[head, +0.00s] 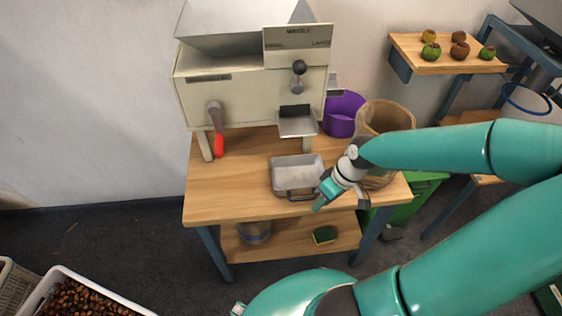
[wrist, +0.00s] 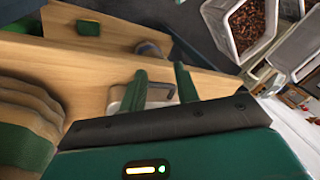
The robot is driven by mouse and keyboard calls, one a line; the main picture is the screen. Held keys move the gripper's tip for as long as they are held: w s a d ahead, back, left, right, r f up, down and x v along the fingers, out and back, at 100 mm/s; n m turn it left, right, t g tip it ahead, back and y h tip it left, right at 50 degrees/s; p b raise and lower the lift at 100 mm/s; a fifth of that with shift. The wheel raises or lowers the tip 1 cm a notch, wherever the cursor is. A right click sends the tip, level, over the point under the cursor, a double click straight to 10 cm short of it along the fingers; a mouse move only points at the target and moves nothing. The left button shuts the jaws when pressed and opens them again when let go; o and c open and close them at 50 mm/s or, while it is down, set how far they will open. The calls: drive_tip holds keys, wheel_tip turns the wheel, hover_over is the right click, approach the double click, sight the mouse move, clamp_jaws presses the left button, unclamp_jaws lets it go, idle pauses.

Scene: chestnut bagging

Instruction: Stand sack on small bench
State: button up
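The brown sack (head: 385,114) stands upright with its mouth open at the right end of the wooden workbench (head: 235,190). Its lower part is partly hidden behind my arm. In the wrist view the sack (wrist: 30,105) is at the left edge, with a green patch on its side. My gripper (head: 328,193) is in front of the sack, above the bench's front edge by the metal tray. In the wrist view my gripper (wrist: 160,85) has its two green fingers apart, with nothing held between them. I cannot tell which surface is the small bench; a low wooden surface (head: 488,180) shows at right, partly hidden.
A metal tray (head: 290,163) lies beneath the grading machine (head: 250,90). A purple bucket (head: 342,112) stands behind the sack. A green crate (head: 425,188) is beside the bench. Several fruits lie on a small wooden shelf (head: 430,62). A chestnut crate (head: 65,275) is lower left.

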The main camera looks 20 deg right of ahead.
drive_tip(key=s+a+r+m+t+h, duration=0.1)
drive_tip(key=a+r, duration=0.3)
drive_tip(key=r, duration=0.4)
drive_tip(key=a+r+m+t+h, duration=0.1)
drive_tip(key=a+r+t, duration=0.1)
drive_tip(key=a+r, duration=0.3)
drive_tip(key=s+a+r+m+t+h, duration=0.1)
drive_tip(key=a+r, duration=0.4)
drive_tip(key=r, duration=0.8)
drive_tip(key=shift+s+r+t+h, duration=0.2)
drive_tip(key=shift+s+t+h, duration=0.15)
drive_tip(key=shift+h, duration=0.15)
